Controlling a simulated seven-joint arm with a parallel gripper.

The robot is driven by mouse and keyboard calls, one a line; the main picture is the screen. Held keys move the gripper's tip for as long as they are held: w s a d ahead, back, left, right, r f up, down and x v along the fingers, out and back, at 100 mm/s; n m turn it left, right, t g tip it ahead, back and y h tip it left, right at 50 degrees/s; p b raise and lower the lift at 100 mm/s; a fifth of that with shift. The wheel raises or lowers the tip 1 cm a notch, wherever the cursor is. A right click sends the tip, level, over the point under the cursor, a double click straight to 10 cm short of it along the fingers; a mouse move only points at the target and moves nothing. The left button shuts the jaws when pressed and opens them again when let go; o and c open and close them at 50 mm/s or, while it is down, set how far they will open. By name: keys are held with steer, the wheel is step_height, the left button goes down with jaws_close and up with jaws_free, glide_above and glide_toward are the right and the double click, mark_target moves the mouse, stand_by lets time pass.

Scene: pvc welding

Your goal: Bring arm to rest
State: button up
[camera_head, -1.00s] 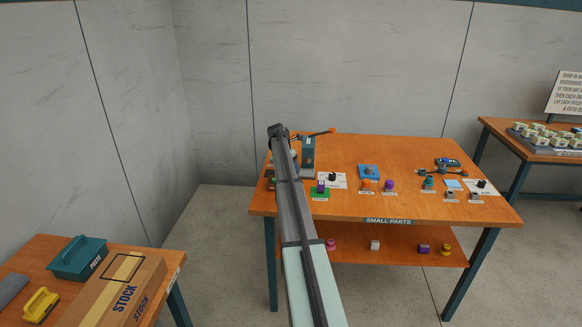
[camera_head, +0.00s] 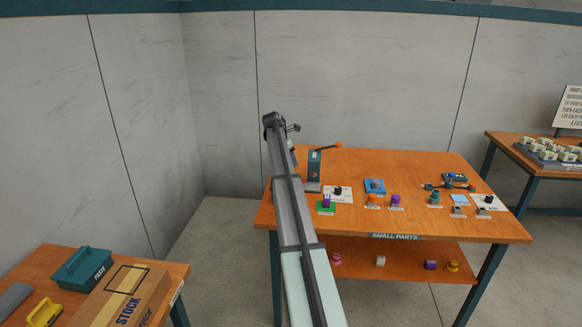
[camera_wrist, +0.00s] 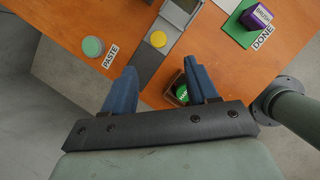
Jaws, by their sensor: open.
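My gripper (camera_wrist: 158,92) is open and empty in the wrist view, its two blue fingers spread apart above the left edge of the small parts table. In the head view my arm reaches out over the left side of that table (camera_head: 440,228), and the fingers themselves are hard to make out there. A green round item (camera_wrist: 182,93) in a small open box shows beside the right finger. A teal-lidded pot (camera_wrist: 93,46) stands by the PASTE label (camera_wrist: 110,56).
A purple part (camera_wrist: 257,17) sits on a green pad by the DONE label (camera_wrist: 263,37). Several small parts, a blue block (camera_head: 374,187) among them, stand on the table. A stock box (camera_head: 128,295) is at lower left. Open floor lies left of the table.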

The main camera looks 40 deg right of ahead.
steer(key=shift+a+r, duration=0.2)
steer(key=shift+r, duration=0.25)
stand_by(0.3)
